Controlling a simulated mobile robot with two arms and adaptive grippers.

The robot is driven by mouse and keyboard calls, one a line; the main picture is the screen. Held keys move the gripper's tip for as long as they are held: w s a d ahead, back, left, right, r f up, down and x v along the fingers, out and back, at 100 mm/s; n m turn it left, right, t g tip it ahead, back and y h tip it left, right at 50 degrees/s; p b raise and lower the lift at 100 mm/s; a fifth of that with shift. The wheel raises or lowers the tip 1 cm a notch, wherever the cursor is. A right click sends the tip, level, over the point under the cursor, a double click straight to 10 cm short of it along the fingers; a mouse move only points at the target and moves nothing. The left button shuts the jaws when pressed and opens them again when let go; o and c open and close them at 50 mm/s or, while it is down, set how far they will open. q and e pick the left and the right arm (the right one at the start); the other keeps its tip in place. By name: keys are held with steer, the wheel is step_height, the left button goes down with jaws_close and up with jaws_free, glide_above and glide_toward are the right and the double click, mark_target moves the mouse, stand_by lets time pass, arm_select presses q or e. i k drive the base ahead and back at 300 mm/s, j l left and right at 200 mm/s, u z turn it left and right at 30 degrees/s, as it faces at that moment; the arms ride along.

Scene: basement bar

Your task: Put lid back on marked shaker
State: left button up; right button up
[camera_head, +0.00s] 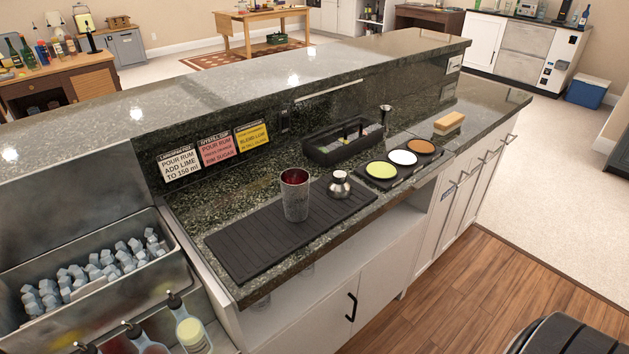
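A metal shaker tin (295,198) stands upright and open on a black ribbed bar mat (268,246). Its outside looks frosted or speckled and its inside shows dark red. No mark on it can be made out from here. A small silver shaker lid (339,185) with a domed cap sits upright on the same mat, just right of the tin and apart from it. Neither of my grippers is in view.
An ice bin (95,270) and bottles (188,325) are at left. Recipe cards (216,149) lean on the raised ledge. A black caddy (343,141), a tray of three coloured rimming dishes (402,158), a jigger (385,116) and a wooden-backed brush (449,123) stand farther right.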

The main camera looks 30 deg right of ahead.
mark_target(295, 182)
steer(key=z, duration=0.9)
